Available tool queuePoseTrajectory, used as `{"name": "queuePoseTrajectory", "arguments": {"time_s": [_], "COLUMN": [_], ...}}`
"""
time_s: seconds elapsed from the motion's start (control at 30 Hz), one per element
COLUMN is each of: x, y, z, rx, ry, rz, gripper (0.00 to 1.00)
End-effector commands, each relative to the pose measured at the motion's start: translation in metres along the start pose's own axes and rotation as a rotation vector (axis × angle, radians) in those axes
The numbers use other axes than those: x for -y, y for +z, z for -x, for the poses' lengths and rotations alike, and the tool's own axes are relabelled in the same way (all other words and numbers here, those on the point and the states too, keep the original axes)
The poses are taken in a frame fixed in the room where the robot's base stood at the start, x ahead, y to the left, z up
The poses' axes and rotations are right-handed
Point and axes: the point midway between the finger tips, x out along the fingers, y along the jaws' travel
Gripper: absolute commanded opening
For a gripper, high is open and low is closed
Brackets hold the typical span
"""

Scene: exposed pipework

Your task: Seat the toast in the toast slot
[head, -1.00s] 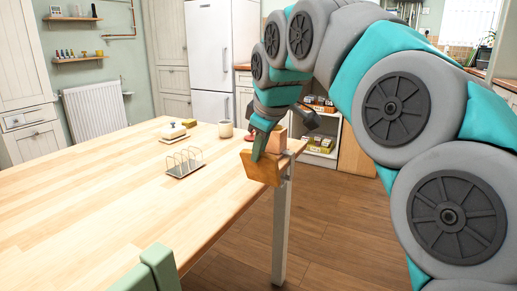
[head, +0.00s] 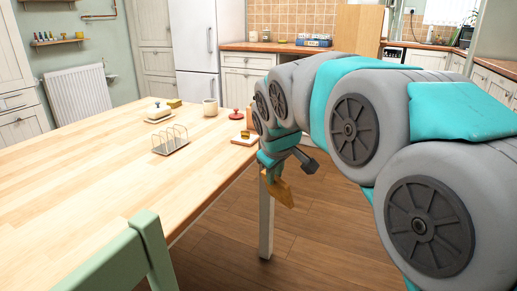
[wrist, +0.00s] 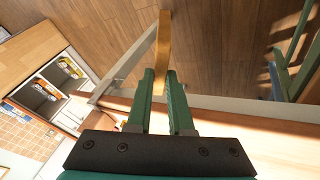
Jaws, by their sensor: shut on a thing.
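My gripper (head: 270,164) is shut on the toast (head: 279,188), a thin golden-brown slice. In the head view the toast hangs tilted from the fingers, off the table's right edge, against the floor and table leg. In the wrist view the fingertips (wrist: 163,78) pinch one end of the toast (wrist: 163,42), seen edge-on and sticking out beyond them. The wire toast rack (head: 171,141) with its upright slots stands on the table, left of my gripper and apart from it. I see no toast in the rack.
On the wooden table (head: 90,170), a white butter dish (head: 159,112), a cream mug (head: 210,107) and a red-knobbed item (head: 236,114) stand beyond the rack. A small board (head: 245,138) lies near the right edge. A green chair (head: 140,250) stands in front.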

Motion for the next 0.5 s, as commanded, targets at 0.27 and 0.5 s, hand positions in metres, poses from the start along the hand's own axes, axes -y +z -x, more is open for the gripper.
{"name": "queuePoseTrajectory", "arguments": {"time_s": [0.27,0.5], "x": [-0.011,-0.017], "y": [0.098,0.155], "z": [-0.116,-0.19], "rx": [0.16,0.247], "ry": [0.155,0.252], "rz": [-0.36,-0.6], "gripper": [0.01,0.01]}}
